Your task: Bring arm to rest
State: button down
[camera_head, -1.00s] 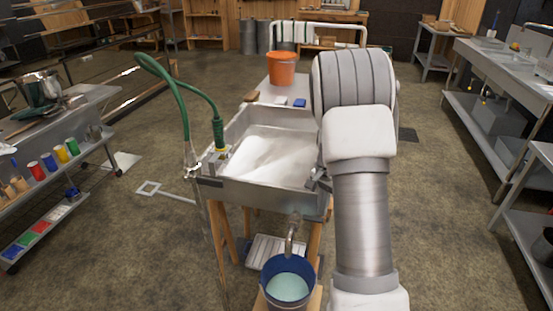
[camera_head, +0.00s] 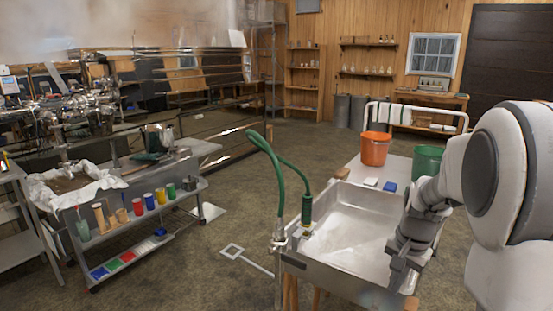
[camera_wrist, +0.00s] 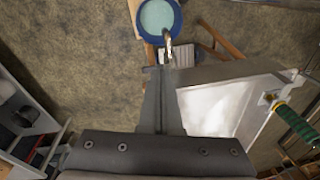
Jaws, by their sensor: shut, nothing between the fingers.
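My arm (camera_head: 490,180) reaches in from the right of the head view and bends down at the near right side of the metal sink (camera_head: 345,250). My gripper (camera_head: 402,278) points down by the sink's right edge. In the wrist view my gripper (camera_wrist: 161,75) has its two fingers pressed together with nothing between them. The blue bucket (camera_wrist: 159,17) of pale liquid lies beyond the fingertips there, below the metal spout (camera_wrist: 168,45). I cannot tell whether the gripper touches the sink's rim.
A green hose (camera_head: 280,165) stands at the sink's left corner. An orange bucket (camera_head: 375,148) and a green bucket (camera_head: 427,160) stand behind the sink. A cart with coloured cups (camera_head: 148,201) is at left.

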jog(key=s+a+r+n+t+p, duration=0.2)
jog(key=s+a+r+n, duration=0.2)
jog(key=s+a+r, duration=0.2)
jog(key=s+a+r+n+t+p, duration=0.2)
jog(key=s+a+r+n, duration=0.3)
jog(key=s+r, duration=0.5)
jog(key=s+a, duration=0.1)
jog(key=s, duration=0.3)
jog(key=shift+s+a+r, duration=0.25)
jog(key=shift+a, duration=0.05)
